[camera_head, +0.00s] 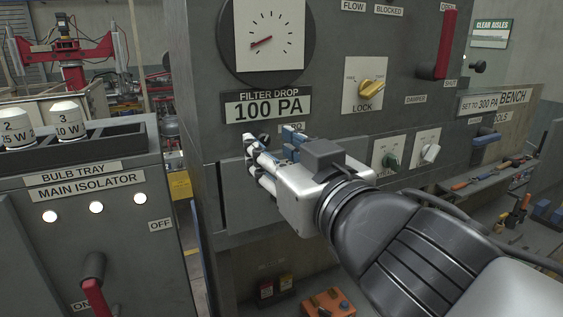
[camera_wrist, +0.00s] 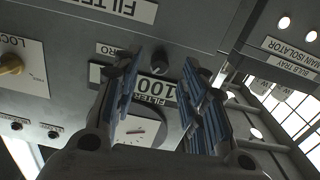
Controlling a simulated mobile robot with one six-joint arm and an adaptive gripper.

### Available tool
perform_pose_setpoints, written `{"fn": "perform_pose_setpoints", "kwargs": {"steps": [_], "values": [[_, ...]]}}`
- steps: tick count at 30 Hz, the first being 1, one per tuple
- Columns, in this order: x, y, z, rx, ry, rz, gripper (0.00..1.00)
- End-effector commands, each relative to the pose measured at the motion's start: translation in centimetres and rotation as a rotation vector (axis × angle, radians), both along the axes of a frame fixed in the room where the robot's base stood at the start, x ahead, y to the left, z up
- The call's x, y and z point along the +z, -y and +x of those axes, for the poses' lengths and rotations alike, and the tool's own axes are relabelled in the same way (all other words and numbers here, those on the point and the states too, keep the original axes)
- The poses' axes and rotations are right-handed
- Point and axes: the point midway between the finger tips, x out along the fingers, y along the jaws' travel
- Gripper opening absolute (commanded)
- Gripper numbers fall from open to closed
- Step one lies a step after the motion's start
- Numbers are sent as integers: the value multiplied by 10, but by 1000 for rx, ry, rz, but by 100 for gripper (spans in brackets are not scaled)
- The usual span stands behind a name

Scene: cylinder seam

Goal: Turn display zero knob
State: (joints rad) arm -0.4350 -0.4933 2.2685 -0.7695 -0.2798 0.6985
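The display panel reads "100 PA" (camera_head: 267,107) under the label "FILTER DROP". A small dark knob (camera_wrist: 160,57) sits beside the partly covered zero label (camera_wrist: 113,50) in the wrist view. In the head view the knob (camera_head: 264,139) shows only in part behind my fingers. My gripper (camera_head: 269,137) is at the panel just below the display. In the wrist view my gripper (camera_wrist: 161,62) is open, with its two blue-padded fingers apart on either side of the knob. I cannot tell whether either finger touches it.
A round dial gauge (camera_head: 269,37) is above the display. The bulb tray cabinet (camera_head: 90,203) stands at left.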

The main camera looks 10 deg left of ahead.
Motion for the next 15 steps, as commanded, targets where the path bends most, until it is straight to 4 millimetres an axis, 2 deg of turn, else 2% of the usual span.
{"fn": "perform_pose_setpoints", "kwargs": {"steps": [6,15], "values": [[0,-12,16,0,0,0,39],[2,-12,17,0,2,0,39]]}}
